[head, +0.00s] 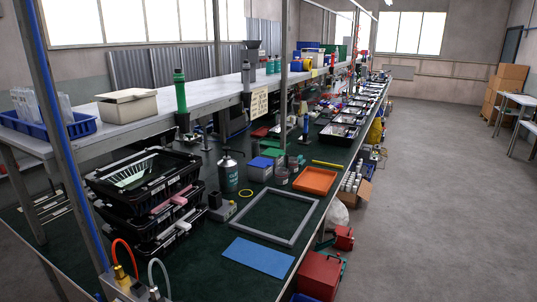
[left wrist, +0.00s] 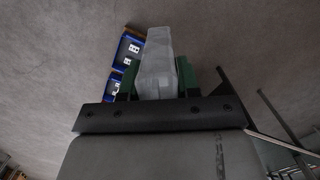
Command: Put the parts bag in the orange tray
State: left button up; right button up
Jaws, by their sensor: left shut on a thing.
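The orange tray (head: 315,180) lies on the dark green bench top in the head view, right of the middle and near the bench's right edge. It looks empty. In the left wrist view my left gripper (left wrist: 158,82), with green fingers, is shut on the parts bag (left wrist: 157,55), a pale, greyish, translucent bundle standing up between the fingers. Neither gripper shows in the head view, so the bag's place relative to the tray cannot be told. My right gripper is in neither view.
A grey frame (head: 247,224) and a blue mat (head: 258,258) lie in front of the tray. A dark pump bottle (head: 229,173) and tins stand to its left. Stacked black trays (head: 118,202) fill the bench's left. A shelf post rises behind. The floor at right is open.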

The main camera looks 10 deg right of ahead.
aim_at(316, 180)
jog(key=i+l, duration=0.15)
jog(key=l, duration=0.25)
jog(key=i+l, duration=0.1)
jog(key=l, duration=0.3)
jog(key=i+l, duration=0.15)
jog(key=l, duration=0.25)
jog(key=i+l, duration=0.1)
jog(key=l, duration=0.3)
jog(key=i+l, duration=0.15)
jog(key=l, duration=0.25)
jog(key=i+l, duration=0.1)
jog(key=l, duration=0.25)
jog(key=i+l, duration=0.35)
jog(key=i, duration=0.2)
jog(key=i+l, duration=0.35)
jog(key=i, duration=0.2)
jog(key=i+l+z, duration=0.1)
jog(key=i+l, duration=0.25)
jog(key=i, duration=0.15)
jog(key=i+j, duration=0.2)
jog(key=i, duration=0.35)
